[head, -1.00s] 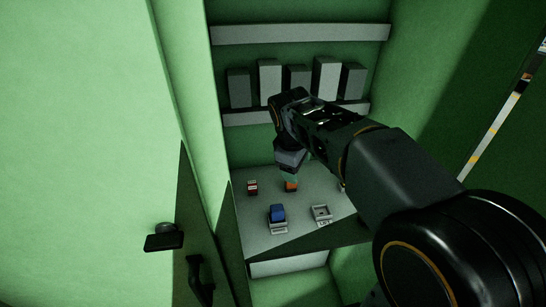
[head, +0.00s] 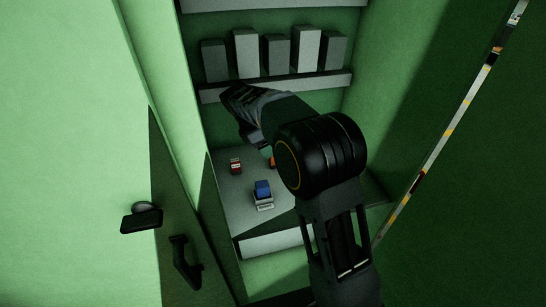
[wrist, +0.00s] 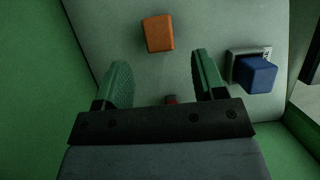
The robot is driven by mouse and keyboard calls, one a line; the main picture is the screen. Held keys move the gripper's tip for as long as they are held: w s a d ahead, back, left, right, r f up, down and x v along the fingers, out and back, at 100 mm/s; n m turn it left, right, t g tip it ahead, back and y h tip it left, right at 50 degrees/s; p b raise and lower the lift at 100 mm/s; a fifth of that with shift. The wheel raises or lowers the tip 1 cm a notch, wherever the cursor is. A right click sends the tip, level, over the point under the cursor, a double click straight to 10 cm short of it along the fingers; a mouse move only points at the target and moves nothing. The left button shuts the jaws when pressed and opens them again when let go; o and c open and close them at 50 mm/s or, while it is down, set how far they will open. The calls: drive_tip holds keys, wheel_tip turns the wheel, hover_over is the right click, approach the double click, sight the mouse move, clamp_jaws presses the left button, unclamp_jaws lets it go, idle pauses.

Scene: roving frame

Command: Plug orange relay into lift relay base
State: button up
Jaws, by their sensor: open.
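The orange relay (wrist: 158,34) lies on the grey shelf, just beyond my fingertips in the wrist view. In the head view only a sliver of the orange relay (head: 272,162) shows beside my arm. My gripper (wrist: 163,72) is open and empty, with its two green fingers spread and the relay apart from them. A blue relay (head: 263,187) sits in a pale, lettered base (head: 264,204); it also shows in the wrist view (wrist: 258,76). No empty base is visible now; my arm covers that part of the shelf in the head view.
A red relay (head: 236,166) stands on the shelf's left; a bit of red (wrist: 171,99) shows between my finger bases. Several grey blocks (head: 276,53) line the back rail. Green cabinet walls close in on both sides. An open door with a dark handle (head: 184,262) is at left.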

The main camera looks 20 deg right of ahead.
drive_tip(key=shift+x, duration=3.55)
drive_tip(key=c, duration=1)
drive_tip(key=shift+r+p, duration=2.4)
drive_tip(key=shift+r, duration=0.15)
